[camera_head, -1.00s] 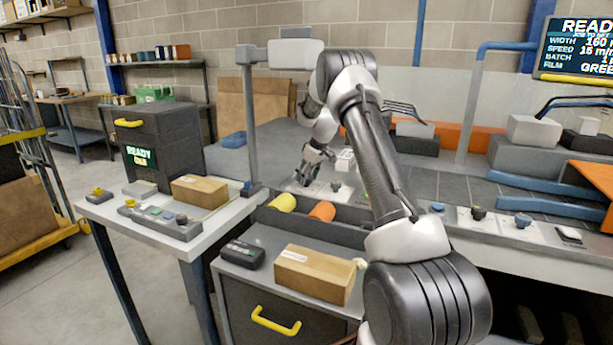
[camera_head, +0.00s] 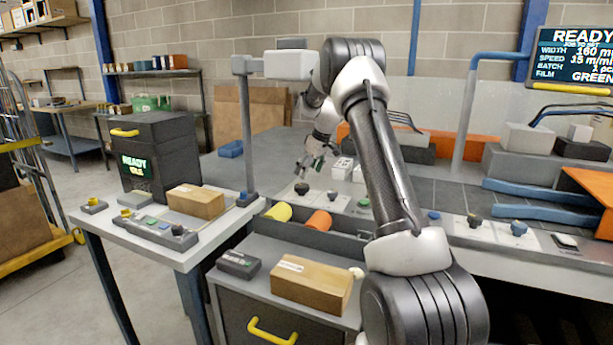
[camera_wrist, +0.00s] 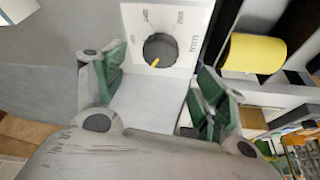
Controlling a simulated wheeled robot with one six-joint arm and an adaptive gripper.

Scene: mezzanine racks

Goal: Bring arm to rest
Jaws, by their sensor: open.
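My gripper (camera_head: 316,163) hangs above the front strip of the grey work surface, near the dark control knobs, in the head view. In the wrist view my gripper (camera_wrist: 150,95) has its two green-padded fingers spread wide with nothing between them. Past the fingertips is a dark knob (camera_wrist: 160,50) with a yellow pointer on a white plate marked "mm". The gripper looks clear of the knob, though the exact gap is hard to tell. My arm stands bent at the middle of the head view.
A yellow roll (camera_head: 278,212) and an orange roll (camera_head: 319,221) lie in a dark trough below. A cardboard box (camera_head: 312,284) and black device (camera_head: 238,264) sit on the drawer cabinet. A grey post (camera_head: 248,130) stands left of the arm. A screen (camera_head: 577,55) reads READY.

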